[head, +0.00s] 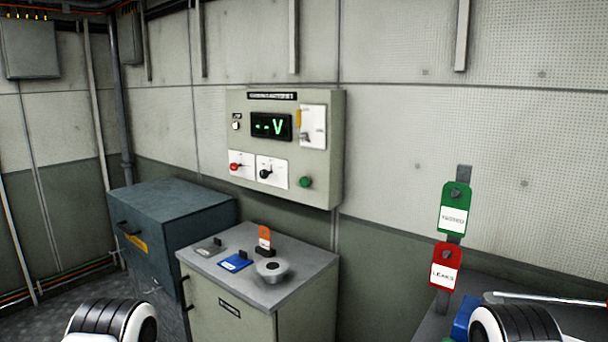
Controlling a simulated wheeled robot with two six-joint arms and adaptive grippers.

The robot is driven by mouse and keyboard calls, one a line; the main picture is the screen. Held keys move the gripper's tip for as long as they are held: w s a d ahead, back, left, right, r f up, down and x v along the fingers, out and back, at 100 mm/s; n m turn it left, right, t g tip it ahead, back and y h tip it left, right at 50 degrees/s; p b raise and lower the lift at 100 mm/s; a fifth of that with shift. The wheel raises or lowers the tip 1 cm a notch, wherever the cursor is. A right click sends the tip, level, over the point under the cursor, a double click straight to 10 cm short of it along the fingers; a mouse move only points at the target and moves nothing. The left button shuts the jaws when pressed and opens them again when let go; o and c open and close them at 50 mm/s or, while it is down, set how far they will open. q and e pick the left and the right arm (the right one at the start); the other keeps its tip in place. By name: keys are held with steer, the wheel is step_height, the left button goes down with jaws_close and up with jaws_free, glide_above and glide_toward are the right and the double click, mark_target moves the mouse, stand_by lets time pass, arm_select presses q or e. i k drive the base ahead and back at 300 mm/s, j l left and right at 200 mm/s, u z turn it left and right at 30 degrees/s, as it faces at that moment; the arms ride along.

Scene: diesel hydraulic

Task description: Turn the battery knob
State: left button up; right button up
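A grey-green control panel (330,165) is fixed to the wall at the middle. Its display (271,126) shows green dashes and a V. Below the display are a red knob (235,166) on a white plate at left and a black knob (265,174) on a white plate beside it. A silver switch (304,137) sits on a white plate at upper right, and a green button (306,182) is at lower right. The labels are too small to read, so I cannot tell which one is the battery knob. Neither gripper is in view; only parts of my arms show at the bottom edge.
A low cabinet (228,295) below the panel carries a round grey piece (271,270), a blue item (235,262) and an orange tag (264,237). A dark blue cabinet (170,203) stands at left. Green (454,205) and red (445,262) tags stand at right.

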mark_target(263, 174)
steer(key=i+j+z, duration=0.15)
steer(key=j+z, duration=0.15)
steer(key=z, duration=0.15)
steer(key=i+j+z, duration=0.1)
steer(key=j+z, duration=0.65)
steer(key=z, duration=0.2)
steer(key=i+j, duration=0.05)
